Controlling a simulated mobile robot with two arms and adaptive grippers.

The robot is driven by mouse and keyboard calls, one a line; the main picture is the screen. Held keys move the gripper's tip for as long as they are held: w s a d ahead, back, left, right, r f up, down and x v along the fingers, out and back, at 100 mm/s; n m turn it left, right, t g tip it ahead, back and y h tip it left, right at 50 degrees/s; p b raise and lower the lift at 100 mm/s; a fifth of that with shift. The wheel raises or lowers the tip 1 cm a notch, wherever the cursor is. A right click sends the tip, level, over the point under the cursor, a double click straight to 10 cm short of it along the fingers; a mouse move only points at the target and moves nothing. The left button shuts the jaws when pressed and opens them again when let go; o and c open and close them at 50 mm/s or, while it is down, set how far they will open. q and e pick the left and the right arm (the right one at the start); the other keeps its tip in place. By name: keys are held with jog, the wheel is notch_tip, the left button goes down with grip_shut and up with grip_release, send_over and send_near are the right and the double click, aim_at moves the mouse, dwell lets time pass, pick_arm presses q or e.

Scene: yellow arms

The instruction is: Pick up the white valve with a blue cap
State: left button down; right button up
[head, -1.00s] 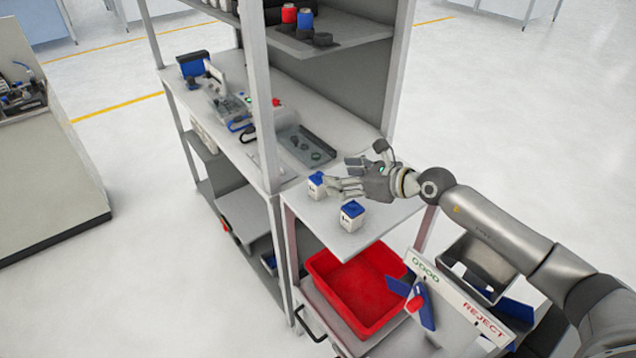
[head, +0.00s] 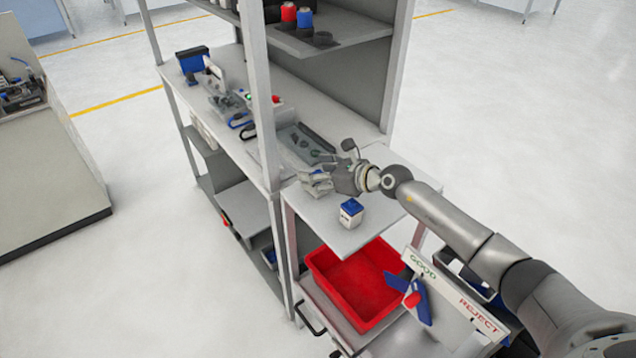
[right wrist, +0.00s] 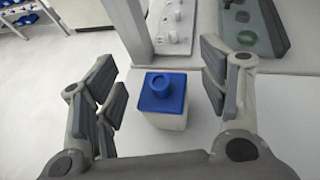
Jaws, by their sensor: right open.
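One white valve with a blue cap (head: 351,213) stands upright near the front of the small white shelf top, apart from my right gripper. My right gripper (head: 316,179) is over the same top, farther back, with its fingers pointing left. In the right wrist view the open fingers of the right gripper (right wrist: 162,90) stand either side of another white valve with a blue cap (right wrist: 165,100). That valve is upright, with a visible gap to the fingers on both sides. In the head view the gripper mostly hides it. My left gripper is not in view.
A red bin (head: 340,285) sits below the shelf top. A GOOD/REJECT sign (head: 450,290) stands to its right. A grey upright post (head: 262,100) rises just left of the gripper. A grey tray (head: 300,145) with small parts lies on the bench behind.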

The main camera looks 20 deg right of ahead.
jog(key=shift+c, duration=0.4)
jog(key=c, duration=1.2)
jog(key=shift+r, duration=0.1)
jog(key=shift+r, duration=0.55)
jog(key=shift+s+a+r+b, duration=0.65)
jog(key=shift+s+r, duration=1.3)
jog(key=shift+s, duration=0.3)
jog(key=shift+s+a+r+b, duration=0.6)
jog(key=shift+s+r+b, duration=0.1)
jog(key=shift+s+r, duration=1.4)
jog(key=shift+s+a+r+b, duration=0.65)
jog(key=shift+s+r, duration=1.15)
jog(key=shift+s, duration=0.6)
